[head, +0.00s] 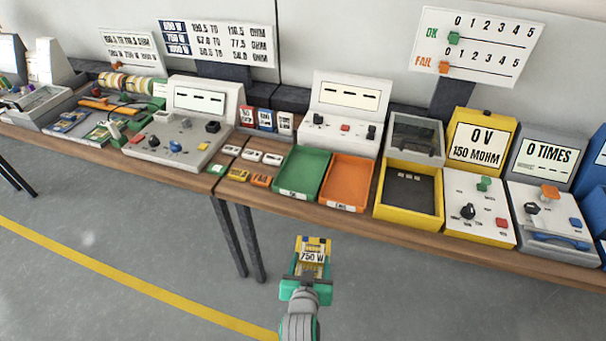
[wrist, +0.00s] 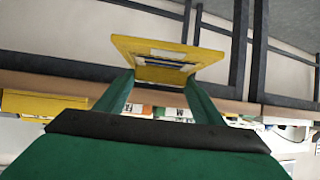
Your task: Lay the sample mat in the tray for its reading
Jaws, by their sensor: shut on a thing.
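My gripper (head: 311,270) is shut on the sample mat (head: 313,257), a small yellow-edged piece labelled 750 W. It is held in the air in front of the bench, below the level of the coloured trays in the picture. The wrist view shows the mat (wrist: 170,52) as a tilted yellow plate between the two green fingers. On the bench, a yellow tray (head: 405,217) has a dark bed, and its grey windowed lid (head: 416,135) stands raised behind it. The tray's bed looks empty. The yellow display (head: 480,143) beside it reads 0 V and 150 MOHM.
A green tray (head: 301,176) and an orange tray (head: 346,183) stand left of the yellow tray. A control box with a black knob (head: 467,212) stands right of it. Another panel (head: 550,208) is farther right. The floor before the bench is clear.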

